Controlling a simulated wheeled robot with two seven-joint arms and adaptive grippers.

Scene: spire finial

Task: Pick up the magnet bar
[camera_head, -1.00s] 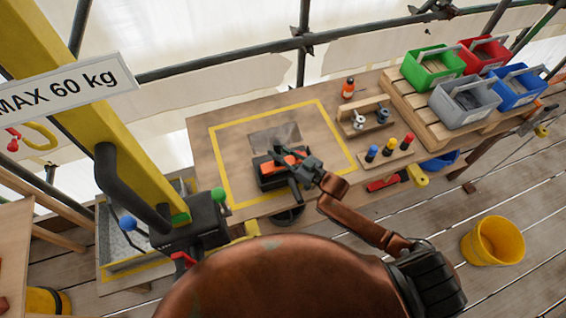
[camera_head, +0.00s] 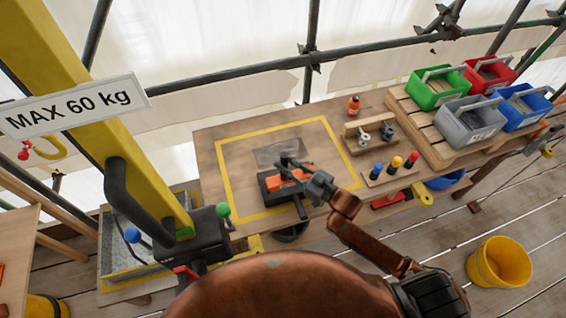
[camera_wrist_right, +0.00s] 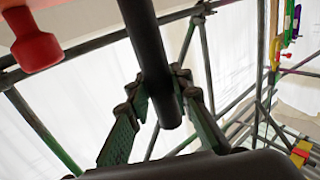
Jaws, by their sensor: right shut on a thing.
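My right gripper (camera_head: 292,172) is over the workbench, at a black block with orange parts (camera_head: 272,190) inside the yellow outline. In the right wrist view, the gripper's two green-grey fingers (camera_wrist_right: 160,100) close from both sides on a dark round bar (camera_wrist_right: 150,50), which I take to be the magnet bar. The bar runs down from the top edge of that view and its rounded end shows between the fingers. In the head view the gripper hides much of the bar, and I cannot tell whether it is clear of the bench. My left gripper is out of view.
A rack with blue, yellow and red knobs (camera_head: 388,172), a wooden holder (camera_head: 352,142) and an orange bottle (camera_head: 354,106) stand right of the outline. Coloured bins (camera_head: 432,96) sit on a pallet behind. A yellow post (camera_head: 70,75) rises at left. A yellow bucket (camera_head: 500,262) is at right.

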